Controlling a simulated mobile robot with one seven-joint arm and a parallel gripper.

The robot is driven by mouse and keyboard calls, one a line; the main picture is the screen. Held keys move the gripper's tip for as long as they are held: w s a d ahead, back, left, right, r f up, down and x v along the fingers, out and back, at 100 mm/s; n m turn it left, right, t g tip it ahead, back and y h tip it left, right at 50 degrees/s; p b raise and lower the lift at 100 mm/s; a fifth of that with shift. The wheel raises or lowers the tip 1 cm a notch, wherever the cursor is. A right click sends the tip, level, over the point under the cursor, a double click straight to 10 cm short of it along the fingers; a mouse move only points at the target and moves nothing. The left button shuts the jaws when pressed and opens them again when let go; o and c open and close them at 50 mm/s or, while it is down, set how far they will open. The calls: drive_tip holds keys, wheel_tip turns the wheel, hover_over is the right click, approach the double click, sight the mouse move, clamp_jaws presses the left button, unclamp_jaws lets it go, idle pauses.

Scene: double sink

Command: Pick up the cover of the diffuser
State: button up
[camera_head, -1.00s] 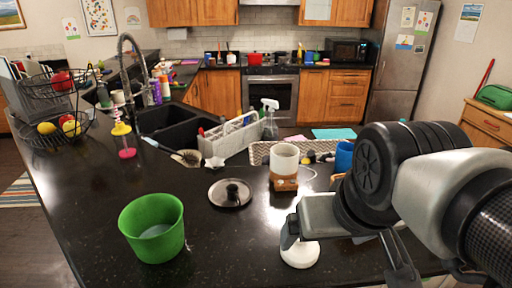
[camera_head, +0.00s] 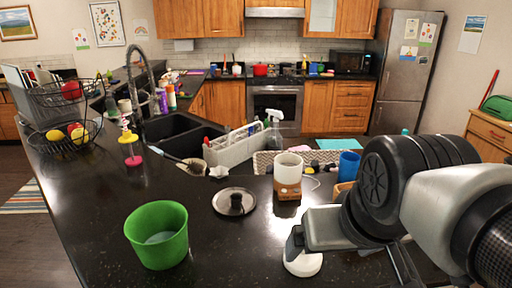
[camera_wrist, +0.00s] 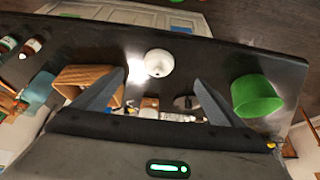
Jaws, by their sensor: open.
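A white dome (camera_head: 303,263) with a small dark hole in its top looks like the diffuser's cover. It rests on the black counter, partly hidden by my gripper (camera_head: 293,242) in the head view. In the wrist view the dome (camera_wrist: 158,63) shows whole, near the middle, just beyond the gap between my fingertips (camera_wrist: 160,78). My gripper is open and empty, with a finger on each side of that gap. A white cylinder on a wooden base (camera_head: 288,175) stands farther back; I cannot tell whether it is the diffuser's body.
A green bowl (camera_head: 158,237) and a round lid with a black knob (camera_head: 234,203) sit left of my gripper. A blue cup (camera_head: 348,164) and a white caddy (camera_head: 232,151) stand behind. The sink (camera_head: 182,135) is at the back left. Counter around the dome is mostly clear.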

drive_tip(key=shift+o, duration=0.2)
drive_tip(key=shift+w, duration=0.15)
drive_tip(key=n+g+h+b, duration=0.15)
drive_tip(key=g+b, duration=0.25)
drive_tip(key=b, duration=0.9)
hover_over(303, 253)
drive_tip(key=f, duration=0.9)
drive_tip(key=shift+w+f, duration=0.2)
drive_tip(key=shift+f, duration=0.1)
drive_tip(key=shift+w+f, duration=0.2)
drive_tip(key=shift+f, duration=1.15)
drive_tip(key=shift+w+f, duration=0.2)
drive_tip(key=shift+f, duration=1.15)
drive_tip(key=shift+c, duration=0.2)
drive_tip(key=c, duration=1.1)
